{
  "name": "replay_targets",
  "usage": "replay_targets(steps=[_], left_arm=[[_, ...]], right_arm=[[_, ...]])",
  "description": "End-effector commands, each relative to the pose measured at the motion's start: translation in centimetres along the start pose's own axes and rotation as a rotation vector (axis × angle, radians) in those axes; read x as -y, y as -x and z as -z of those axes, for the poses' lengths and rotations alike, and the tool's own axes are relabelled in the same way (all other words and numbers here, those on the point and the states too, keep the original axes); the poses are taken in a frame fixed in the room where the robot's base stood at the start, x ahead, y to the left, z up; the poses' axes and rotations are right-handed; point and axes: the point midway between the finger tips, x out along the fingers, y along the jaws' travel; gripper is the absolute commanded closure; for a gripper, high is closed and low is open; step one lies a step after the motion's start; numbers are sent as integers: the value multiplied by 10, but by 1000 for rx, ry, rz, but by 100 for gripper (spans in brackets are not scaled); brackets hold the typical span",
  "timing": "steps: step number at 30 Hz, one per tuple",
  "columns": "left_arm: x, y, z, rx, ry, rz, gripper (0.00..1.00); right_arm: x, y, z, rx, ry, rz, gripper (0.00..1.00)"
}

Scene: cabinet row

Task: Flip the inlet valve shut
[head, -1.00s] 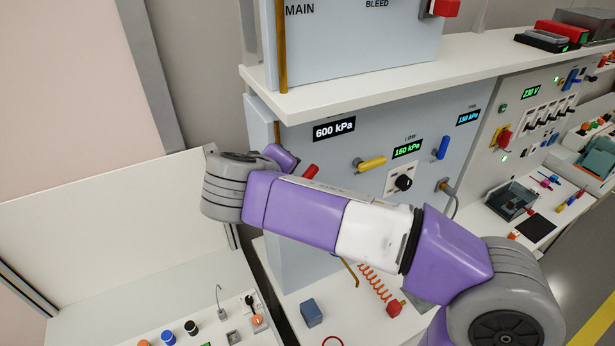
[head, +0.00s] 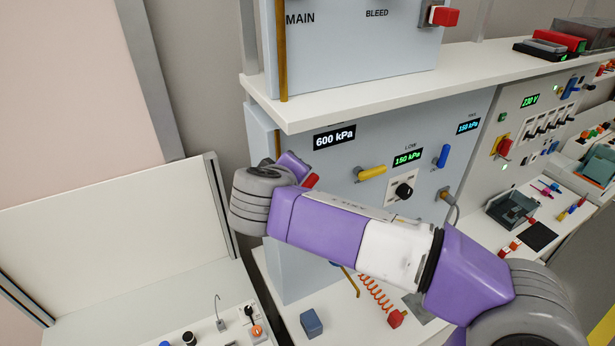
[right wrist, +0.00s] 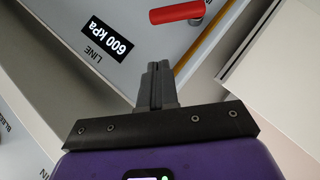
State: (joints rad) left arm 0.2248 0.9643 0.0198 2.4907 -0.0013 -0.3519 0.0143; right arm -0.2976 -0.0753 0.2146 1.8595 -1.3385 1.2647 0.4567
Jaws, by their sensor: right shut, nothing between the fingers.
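A red lever handle (head: 311,181) sits on the grey cabinet panel below the 600 kPa display (head: 334,137); my arm hides most of it in the head view. No label reading inlet is visible. In the right wrist view the red handle (right wrist: 178,12) lies across the top, beside the 600 kPa display (right wrist: 107,37) marked LINE. My right gripper (right wrist: 158,68) is shut and empty, its fingertips apart from the handle in the picture. Its fingers are hidden in the head view. My left gripper is not in view.
A yellow lever (head: 371,172), a black knob (head: 404,191) and a blue lever (head: 442,156) are on the same panel to the right. A white shelf (head: 380,85) juts out above.

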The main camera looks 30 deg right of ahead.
Motion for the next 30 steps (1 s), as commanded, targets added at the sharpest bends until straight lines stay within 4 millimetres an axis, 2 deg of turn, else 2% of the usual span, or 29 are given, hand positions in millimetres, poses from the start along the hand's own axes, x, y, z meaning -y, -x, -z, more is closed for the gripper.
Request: replay_targets(steps=[1,6,12,19,30], left_arm=[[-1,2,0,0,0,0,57],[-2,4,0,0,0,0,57],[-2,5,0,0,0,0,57],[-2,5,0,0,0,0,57],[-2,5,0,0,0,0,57]], right_arm=[[0,-12,0,5,2,-1,100],[0,-47,0,4,2,0,100],[0,-68,-20,1,0,-1,100],[0,-75,-28,-1,0,0,100],[1,-75,-27,-3,-2,4,100]])
